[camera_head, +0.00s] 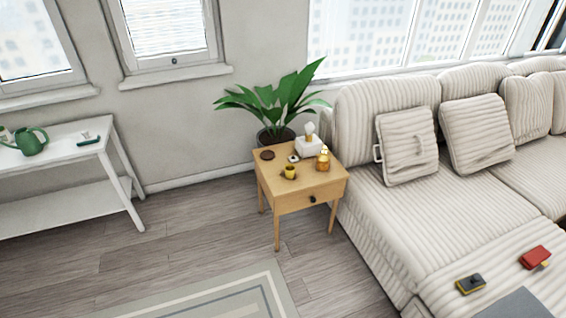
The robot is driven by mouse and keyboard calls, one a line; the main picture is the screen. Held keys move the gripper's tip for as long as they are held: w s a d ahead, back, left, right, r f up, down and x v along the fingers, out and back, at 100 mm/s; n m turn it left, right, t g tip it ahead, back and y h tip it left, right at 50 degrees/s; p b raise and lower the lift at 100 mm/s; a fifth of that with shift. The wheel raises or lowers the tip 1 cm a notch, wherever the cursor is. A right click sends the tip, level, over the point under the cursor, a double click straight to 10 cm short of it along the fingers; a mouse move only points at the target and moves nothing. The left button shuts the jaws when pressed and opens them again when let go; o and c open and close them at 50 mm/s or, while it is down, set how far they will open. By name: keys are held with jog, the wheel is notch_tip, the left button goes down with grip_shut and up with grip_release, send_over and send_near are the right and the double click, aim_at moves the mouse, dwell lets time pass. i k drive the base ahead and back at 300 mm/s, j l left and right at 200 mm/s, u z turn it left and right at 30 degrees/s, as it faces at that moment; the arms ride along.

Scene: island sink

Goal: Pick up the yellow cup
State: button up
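The small yellow cup (290,172) stands upright on top of a light wooden side table (318,190), near its front left part. Its top looks dark inside. The cup is small in the picture, so a handle cannot be made out. My gripper is not in view.
Close to the cup are a small dark-and-white item (293,158), a dark round coaster (267,155), a white tissue box (308,148) and a golden jar (323,161). A plant (275,100) stands behind, a striped sofa (400,215) to the right. Wooden floor (190,220) is clear at front left.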

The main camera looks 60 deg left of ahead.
aim_at(289, 169)
jog(key=u, duration=1.85)
jog(key=i+u, duration=0.1)
jog(key=i+l, duration=0.15)
jog(key=i, duration=0.35)
jog(key=i+l, duration=0.15)
jog(key=i, duration=0.35)
jog(key=i+l, duration=0.15)
jog(key=i, duration=0.35)
jog(key=i+l, duration=0.15)
jog(key=i, duration=0.35)
jog(key=i+l, duration=0.15)
jog(key=i, duration=0.4)
jog(key=u, duration=0.05)
